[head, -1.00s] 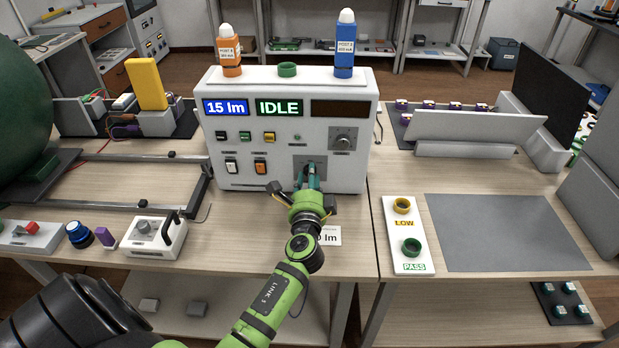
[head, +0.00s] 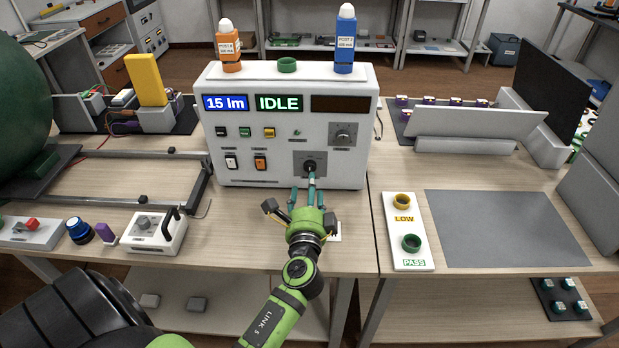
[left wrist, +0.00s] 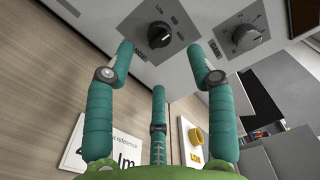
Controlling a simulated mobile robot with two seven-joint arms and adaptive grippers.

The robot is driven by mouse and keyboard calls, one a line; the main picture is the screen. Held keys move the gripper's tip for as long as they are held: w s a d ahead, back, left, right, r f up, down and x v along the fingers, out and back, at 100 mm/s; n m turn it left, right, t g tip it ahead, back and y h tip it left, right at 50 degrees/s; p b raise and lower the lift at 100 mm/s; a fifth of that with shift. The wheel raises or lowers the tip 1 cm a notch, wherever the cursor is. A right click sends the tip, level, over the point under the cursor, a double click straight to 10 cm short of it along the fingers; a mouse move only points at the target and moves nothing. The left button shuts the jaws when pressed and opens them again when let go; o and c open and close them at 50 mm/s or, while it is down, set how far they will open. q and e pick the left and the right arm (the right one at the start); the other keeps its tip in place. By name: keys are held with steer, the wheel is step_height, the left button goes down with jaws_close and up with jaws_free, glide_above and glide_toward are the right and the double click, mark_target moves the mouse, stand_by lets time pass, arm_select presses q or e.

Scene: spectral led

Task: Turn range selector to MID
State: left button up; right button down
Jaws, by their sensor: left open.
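The white instrument box (head: 230,165) stands on the bench with displays reading "15 lm" and "IDLE". On its lower right front is a grey plate with a black knob (head: 309,166), the selector. My right gripper is not in view.
An orange post (head: 228,50) and a blue post (head: 346,45) stand on the box. A LOW/PASS board (head: 408,255) and a grey mat (head: 505,232) lie to the right. A small knob box (head: 155,232) is at left. A reference card (left wrist: 105,148) lies under my gripper.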

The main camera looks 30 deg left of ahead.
arm_select(q)
steer(key=v, duration=0.6)
steer(key=shift+w, duration=0.1)
stand_by(0.4)
